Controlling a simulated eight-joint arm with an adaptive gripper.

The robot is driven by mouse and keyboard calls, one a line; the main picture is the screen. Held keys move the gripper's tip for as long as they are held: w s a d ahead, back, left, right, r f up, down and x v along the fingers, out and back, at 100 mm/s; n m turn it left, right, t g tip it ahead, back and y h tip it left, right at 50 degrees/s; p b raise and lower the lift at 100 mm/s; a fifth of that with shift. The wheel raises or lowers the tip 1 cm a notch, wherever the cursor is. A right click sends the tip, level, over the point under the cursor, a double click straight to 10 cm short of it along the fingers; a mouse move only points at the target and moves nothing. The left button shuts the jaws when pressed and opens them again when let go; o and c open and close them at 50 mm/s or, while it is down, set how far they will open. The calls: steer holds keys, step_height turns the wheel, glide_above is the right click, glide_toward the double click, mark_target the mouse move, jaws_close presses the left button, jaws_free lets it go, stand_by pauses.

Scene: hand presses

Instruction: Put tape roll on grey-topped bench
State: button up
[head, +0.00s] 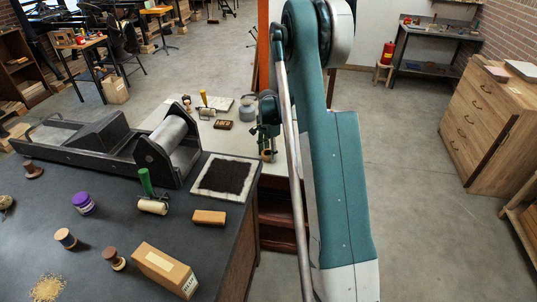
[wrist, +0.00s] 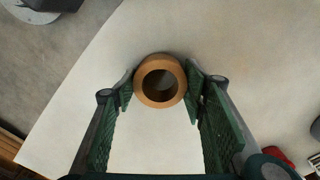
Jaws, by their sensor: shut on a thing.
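The tape roll (wrist: 160,99), a brown ring with a dark hollow middle, sits between the fingers of my gripper (wrist: 160,88) in the wrist view. Both green finger pads press against its sides. The pale grey-topped bench (wrist: 200,40) lies beneath it; I cannot tell whether the roll touches the top. In the head view, my gripper (head: 267,143) is at the right end of this pale bench (head: 215,142), with the tape roll (head: 267,154) small and partly hidden at its tips.
The pale bench also carries a grey round tin (head: 247,113), a brown block (head: 222,125) and rollers near its far side. A dark bench (head: 125,225) with a press (head: 110,140), spools and a box (head: 165,269) stands nearer. A wooden drawer cabinet (head: 495,130) stands right.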

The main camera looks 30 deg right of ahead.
steer(key=o, duration=0.9)
steer(key=shift+f, duration=0.1)
step_height(320, 180, up, 12)
steer(key=shift+r+p, duration=0.15)
steer(key=shift+p, duration=0.55)
